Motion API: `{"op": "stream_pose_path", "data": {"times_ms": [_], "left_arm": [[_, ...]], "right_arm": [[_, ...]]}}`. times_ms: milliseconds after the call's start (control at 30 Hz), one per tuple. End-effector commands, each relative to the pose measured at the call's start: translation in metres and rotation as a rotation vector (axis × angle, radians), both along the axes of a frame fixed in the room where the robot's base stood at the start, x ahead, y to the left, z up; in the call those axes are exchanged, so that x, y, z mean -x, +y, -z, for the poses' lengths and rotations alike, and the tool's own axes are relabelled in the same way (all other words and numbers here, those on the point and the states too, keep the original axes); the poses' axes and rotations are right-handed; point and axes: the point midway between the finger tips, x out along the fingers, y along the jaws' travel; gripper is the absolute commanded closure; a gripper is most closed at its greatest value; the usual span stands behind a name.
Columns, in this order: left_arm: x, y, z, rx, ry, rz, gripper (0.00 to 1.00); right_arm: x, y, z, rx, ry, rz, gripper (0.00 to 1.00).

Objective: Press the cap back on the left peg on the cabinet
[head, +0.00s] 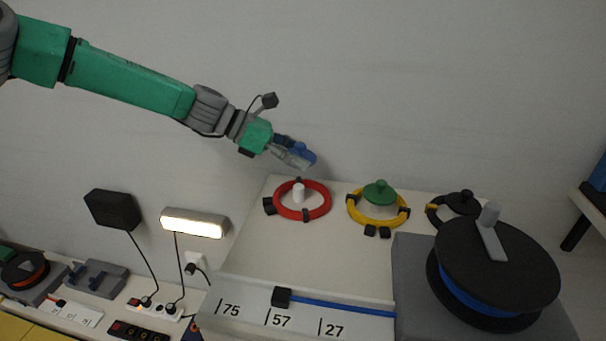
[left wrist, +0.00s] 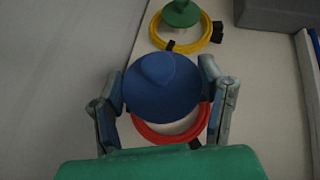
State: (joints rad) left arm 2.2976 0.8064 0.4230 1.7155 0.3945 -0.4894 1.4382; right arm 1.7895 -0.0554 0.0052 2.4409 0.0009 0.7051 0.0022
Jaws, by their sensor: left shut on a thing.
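My left gripper (head: 297,157) is shut on a blue cap (head: 304,152), held above and apart from the left peg (head: 298,192). In the left wrist view the round blue cap (left wrist: 161,88) sits between the two fingers, its knob facing the camera. The left peg is white and bare on top, with a red cable ring (head: 318,211) lying around it on the cabinet (head: 262,243). In the left wrist view the cap hides the peg and part of the red ring (left wrist: 187,136). My right gripper is not in view.
A green-capped peg (head: 379,192) with a yellow ring (head: 358,212) stands to the right, then a black cap (head: 461,201). A large black reel (head: 497,263) stands at the front right. A blue strip (head: 340,305) lies along the cabinet front. The wall is close behind.

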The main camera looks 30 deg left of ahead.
Motion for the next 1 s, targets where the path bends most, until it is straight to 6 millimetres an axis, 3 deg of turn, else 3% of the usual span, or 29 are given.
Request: {"op": "stream_pose_path", "data": {"times_ms": [100,467,1000], "left_arm": [[0.001,0.002,0.0,0.055,-0.028,-0.078,0.58],[0.0,0.011,0.0,0.101,-0.058,-0.148,0.58],[0.0,0.007,0.04,0.097,-0.059,-0.145,0.58]], "right_arm": [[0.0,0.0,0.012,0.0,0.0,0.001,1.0],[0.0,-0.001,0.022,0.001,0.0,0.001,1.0],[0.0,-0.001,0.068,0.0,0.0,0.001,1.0]]}}
